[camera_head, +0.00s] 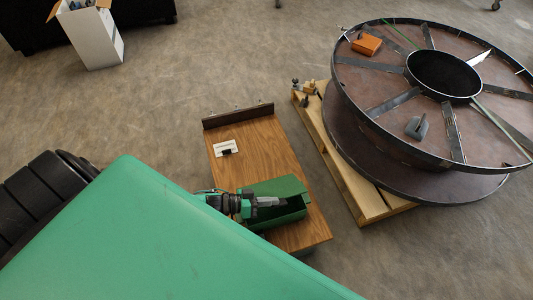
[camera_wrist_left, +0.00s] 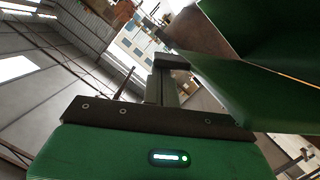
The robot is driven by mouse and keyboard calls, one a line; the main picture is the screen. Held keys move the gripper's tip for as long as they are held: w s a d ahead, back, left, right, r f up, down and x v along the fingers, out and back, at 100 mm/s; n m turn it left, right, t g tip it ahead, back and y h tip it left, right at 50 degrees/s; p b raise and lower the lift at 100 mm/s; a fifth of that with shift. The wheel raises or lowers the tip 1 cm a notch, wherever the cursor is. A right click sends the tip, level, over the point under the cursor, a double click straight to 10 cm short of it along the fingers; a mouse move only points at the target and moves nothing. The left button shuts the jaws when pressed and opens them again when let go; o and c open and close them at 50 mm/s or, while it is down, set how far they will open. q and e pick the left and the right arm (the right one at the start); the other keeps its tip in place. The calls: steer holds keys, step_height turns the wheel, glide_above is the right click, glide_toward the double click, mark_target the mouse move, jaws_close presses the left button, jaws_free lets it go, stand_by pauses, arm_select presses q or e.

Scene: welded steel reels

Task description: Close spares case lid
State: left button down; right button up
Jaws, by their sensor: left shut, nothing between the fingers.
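The green spares case (camera_head: 292,213) sits on the wooden top of a small table. Its lid (camera_head: 275,187) looks raised along the far side, and the case looks open, with a dark inside partly hidden by my gripper. My left gripper (camera_head: 270,201) comes in from the left and is over the case, close to the lid; I cannot tell whether it touches. It is shut and empty. In the left wrist view the shut fingers (camera_wrist_left: 172,65) point up beside a green panel of the case (camera_wrist_left: 250,92). My right gripper is not in view.
The wooden table (camera_head: 247,160) has a dark raised edge at its far end and a white label (camera_head: 225,148). A large steel reel (camera_head: 390,95) rests on a wooden pallet (camera_head: 345,170) to the right. A white box (camera_head: 95,40) stands far left. Floor between is clear.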

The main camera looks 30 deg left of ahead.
arm_select(q)
steer(key=s+d+f+m+b, duration=0.1)
steer(key=f+m, duration=0.1)
steer(key=f, duration=0.3)
steer(key=s+d+f+m+y+b, duration=0.1)
steer(key=s+d+f+m+b, duration=0.1)
steer(key=f, duration=0.2)
steer(key=shift+d+f+t, duration=0.25)
steer(key=shift+f+t, duration=0.15)
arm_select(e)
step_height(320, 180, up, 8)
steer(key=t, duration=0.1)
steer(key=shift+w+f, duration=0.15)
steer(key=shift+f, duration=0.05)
arm_select(q)
steer(key=shift+r, duration=0.1)
steer(key=s+a+r+p, duration=0.3)
steer(key=s+a+r, duration=0.3)
steer(key=s, duration=0.1)
steer(key=shift+s+a+p, duration=0.15)
steer(key=shift+a+p, duration=0.05)
steer(key=shift+p, duration=0.15)
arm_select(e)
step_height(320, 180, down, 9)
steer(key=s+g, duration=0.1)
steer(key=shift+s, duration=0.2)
arm_select(q)
steer(key=shift+r, duration=0.1)
